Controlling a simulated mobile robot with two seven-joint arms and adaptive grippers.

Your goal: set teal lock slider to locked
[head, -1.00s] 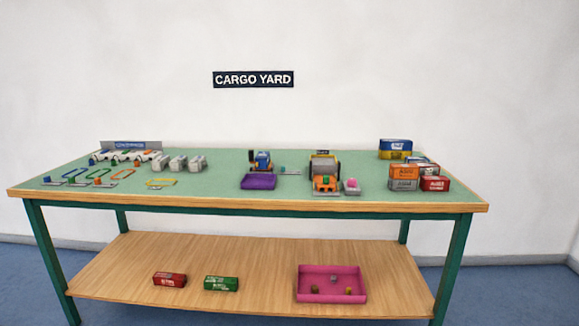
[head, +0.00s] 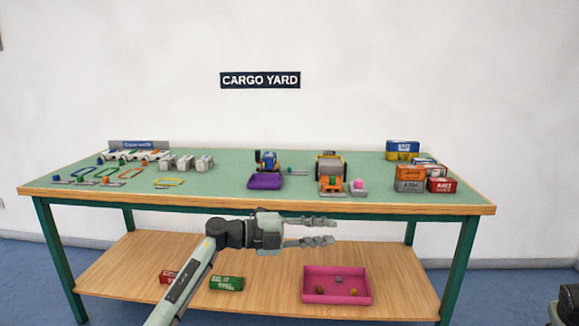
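A small teal knob (head: 290,169) on a thin grey strip, which looks like the teal lock slider, sits on the green tabletop (head: 225,192), right of the blue vehicle. It is too small to tell which end of its track it is at. My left gripper (head: 326,231) is in front of the table's front edge, below the tabletop in the picture, pointing right. Its two fingers are apart with nothing between them. My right gripper cannot be made out; only a bit of my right arm shows at the lower right corner.
A purple tray (head: 265,181), blue vehicle (head: 267,162) and orange vehicle (head: 331,172) stand near the slider. Stacked boxes (head: 410,172) are at the right, grey blocks (head: 186,162) and small track pieces at the left. A pink tray (head: 336,298) is on the lower shelf.

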